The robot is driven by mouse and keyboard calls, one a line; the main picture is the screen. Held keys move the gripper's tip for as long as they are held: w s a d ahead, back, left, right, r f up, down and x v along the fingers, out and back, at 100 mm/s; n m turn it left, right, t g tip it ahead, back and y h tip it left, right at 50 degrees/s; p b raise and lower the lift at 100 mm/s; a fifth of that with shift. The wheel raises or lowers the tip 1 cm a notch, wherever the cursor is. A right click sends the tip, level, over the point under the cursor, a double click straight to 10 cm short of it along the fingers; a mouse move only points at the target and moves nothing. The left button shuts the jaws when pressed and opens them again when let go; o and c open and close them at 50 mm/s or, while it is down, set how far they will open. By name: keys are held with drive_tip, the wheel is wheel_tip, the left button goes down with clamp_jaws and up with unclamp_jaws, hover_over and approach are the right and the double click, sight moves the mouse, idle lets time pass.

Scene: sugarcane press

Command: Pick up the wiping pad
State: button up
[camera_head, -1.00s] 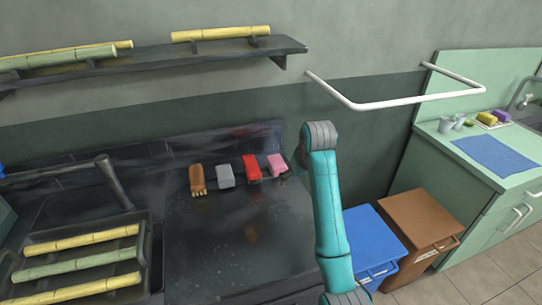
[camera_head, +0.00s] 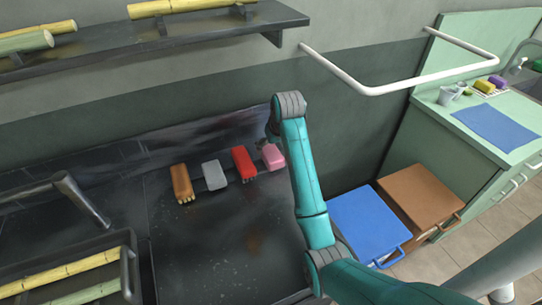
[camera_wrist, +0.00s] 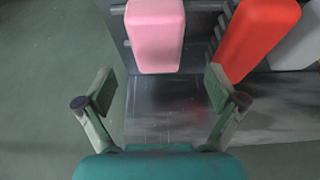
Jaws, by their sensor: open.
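A pink pad (camera_head: 272,157), likely the wiping pad, is at the right end of a row at the back of the dark counter (camera_head: 225,235). In the wrist view the pink pad (camera_wrist: 155,35) lies just ahead of my gripper (camera_wrist: 160,92), roughly centred between its spread fingers and beyond their tips. My gripper is open and empty. In the head view my gripper (camera_head: 268,141) is close to the pink pad and partly hidden by my wrist; I cannot tell there whether it touches.
Beside the pink pad are a red block (camera_head: 244,162), a grey block (camera_head: 214,175) and a brown brush (camera_head: 182,183). A shelf (camera_head: 100,45) and white rail (camera_head: 400,85) are on the wall. Blue (camera_head: 368,222) and brown (camera_head: 420,196) bins stand right of the counter.

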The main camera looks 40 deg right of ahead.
sight(272, 153)
drive_tip(key=shift+x, duration=3.05)
drive_tip(key=shift+s+d+f, duration=0.15)
drive_tip(key=shift+f, duration=0.1)
drive_tip(key=c, duration=1.2)
drive_tip(key=shift+r, duration=0.15)
wheel_tip(272, 153, up, 10)
drive_tip(key=shift+r, duration=0.15)
drive_tip(key=shift+c, duration=0.2)
